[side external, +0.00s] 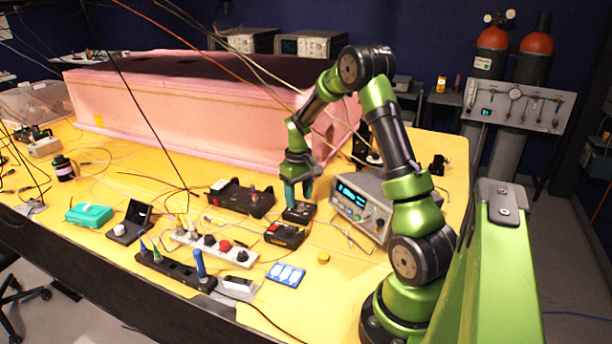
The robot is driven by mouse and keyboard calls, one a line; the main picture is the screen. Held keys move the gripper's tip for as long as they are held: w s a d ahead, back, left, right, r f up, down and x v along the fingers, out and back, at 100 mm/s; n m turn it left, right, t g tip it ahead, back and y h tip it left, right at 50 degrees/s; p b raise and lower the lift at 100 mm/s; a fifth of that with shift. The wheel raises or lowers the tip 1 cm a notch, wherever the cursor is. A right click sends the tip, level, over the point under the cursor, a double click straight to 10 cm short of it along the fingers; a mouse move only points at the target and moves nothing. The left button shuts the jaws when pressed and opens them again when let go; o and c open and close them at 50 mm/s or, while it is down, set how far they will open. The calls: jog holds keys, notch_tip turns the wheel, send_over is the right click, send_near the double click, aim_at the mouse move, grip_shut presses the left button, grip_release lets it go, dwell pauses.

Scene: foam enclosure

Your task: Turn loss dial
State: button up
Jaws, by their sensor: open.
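My gripper (298,197) points straight down with its teal fingers apart and nothing visible between them. Its fingertips are just above or at the top of a small black box (300,213); I cannot tell whether they touch it. Any dial on top of that box is hidden or too small to make out. A second black box (285,236) with a red knob sits just in front of it. A white strip (213,248) with several black and red knobs lies further left. No label naming a loss dial is readable.
A grey instrument (362,203) with a lit display stands close right of my gripper. A black device (240,197) lies to the left. The pink foam enclosure (210,105) stands behind. Cables hang overhead.

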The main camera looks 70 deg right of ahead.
aim_at(299, 203)
jog(key=shift+f, duration=0.75)
grip_shut()
jog(key=m, duration=0.4)
jog(key=shift+m, duration=0.4)
grip_release()
notch_tip(299, 203, up, 17)
dwell(0.3)
